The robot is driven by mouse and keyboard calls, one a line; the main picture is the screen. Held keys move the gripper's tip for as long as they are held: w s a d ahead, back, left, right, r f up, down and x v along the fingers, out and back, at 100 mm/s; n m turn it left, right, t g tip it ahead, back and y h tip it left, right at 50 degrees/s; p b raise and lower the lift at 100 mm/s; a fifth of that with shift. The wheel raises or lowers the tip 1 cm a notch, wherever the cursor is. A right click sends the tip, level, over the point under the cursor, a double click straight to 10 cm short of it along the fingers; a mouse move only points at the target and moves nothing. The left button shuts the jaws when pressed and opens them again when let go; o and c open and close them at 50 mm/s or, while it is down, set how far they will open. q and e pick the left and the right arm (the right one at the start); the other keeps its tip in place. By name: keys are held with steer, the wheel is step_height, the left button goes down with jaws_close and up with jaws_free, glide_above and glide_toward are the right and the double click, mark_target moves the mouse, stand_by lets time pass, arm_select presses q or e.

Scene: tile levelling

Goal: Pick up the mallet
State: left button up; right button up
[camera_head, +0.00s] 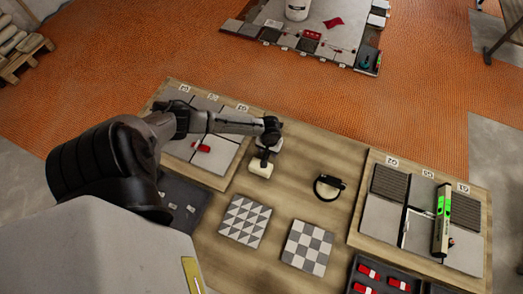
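My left gripper (265,153) is above the left middle of the wooden table, pointing down. Directly below its fingers is a small cream-coloured block (260,169), which looks like the mallet's head. The gripper hides whatever rises from the block, so I cannot tell whether a handle is between the fingers or whether the fingers are closed. The block appears to be on or just above the tabletop. My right gripper is not in view.
A left tile board (216,179) carries a red piece (201,146). A black ring-shaped tool (328,187) and two patterned tiles (243,221) (308,247) lie mid-table. A right tile board (367,240) holds a green-lit level (441,222). A dark tray (349,289) holds red pieces.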

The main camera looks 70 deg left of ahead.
arm_select(q)
steer(key=shift+f, duration=0.2)
steer(key=shift+c, duration=0.3)
jaws_close()
